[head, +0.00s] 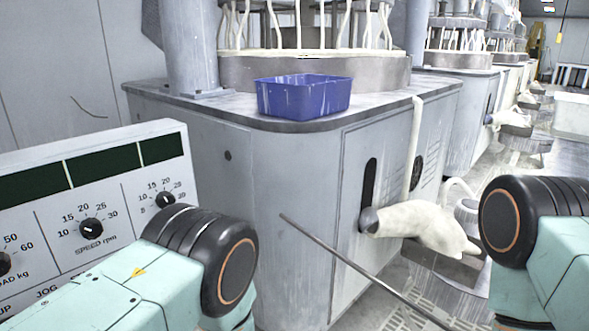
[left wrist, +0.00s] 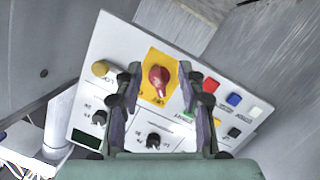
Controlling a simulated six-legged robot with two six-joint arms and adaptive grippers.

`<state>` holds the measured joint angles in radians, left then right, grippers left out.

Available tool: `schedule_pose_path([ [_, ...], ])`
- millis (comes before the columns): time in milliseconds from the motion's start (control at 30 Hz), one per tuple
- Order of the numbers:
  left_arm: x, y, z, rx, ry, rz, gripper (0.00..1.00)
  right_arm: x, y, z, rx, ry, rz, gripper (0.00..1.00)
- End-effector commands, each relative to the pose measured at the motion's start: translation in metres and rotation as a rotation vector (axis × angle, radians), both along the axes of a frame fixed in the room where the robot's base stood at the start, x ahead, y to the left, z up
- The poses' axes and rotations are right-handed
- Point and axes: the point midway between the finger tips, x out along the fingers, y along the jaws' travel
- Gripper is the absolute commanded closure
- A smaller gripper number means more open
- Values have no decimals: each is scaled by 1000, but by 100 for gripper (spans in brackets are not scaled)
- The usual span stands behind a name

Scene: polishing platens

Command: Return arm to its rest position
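In the left wrist view my left gripper (left wrist: 158,72) is open, its two dark fingers spread apart with nothing held. The control panel (left wrist: 128,45) lies beyond them, appearing upside down. A red knob (left wrist: 160,82) on a yellow plate shows between the fingertips; I cannot tell how far off it is. In the head view, the teal and black links of both my arms show at lower left and lower right. Neither gripper shows there. The control panel with dials (head: 115,205) also stands at the left of the head view.
A blue bin (head: 303,98) sits on the grey polishing machine's top (head: 205,103). A thin dark rod (head: 360,270) slants in front of the cabinet. A pale hose or cloth bundle (head: 425,225) sticks out at the cabinet's right. More machines (head: 465,90) line the back right.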

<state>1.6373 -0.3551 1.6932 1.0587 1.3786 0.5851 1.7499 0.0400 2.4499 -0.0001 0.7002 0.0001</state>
Motion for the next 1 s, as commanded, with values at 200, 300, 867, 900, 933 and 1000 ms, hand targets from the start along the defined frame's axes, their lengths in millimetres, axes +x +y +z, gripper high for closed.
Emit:
schedule_pose_path([
  [200, -76, -6, -67, 68, 624, -360, 60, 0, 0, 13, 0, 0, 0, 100],
  [300, -136, -8, -81, 69, 903, -547, 60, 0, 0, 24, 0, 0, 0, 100],
  [867, -336, -28, -3, -179, 1433, -1005, 60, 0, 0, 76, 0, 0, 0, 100],
  [900, -335, -28, -3, -178, 1432, -1005, 60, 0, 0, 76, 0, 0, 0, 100],
  [933, -335, -28, -3, -178, 1432, -1005, 60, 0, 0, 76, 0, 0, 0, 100],
  [1000, -335, -28, -3, -178, 1432, -1005, 60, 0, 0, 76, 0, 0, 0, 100],
])
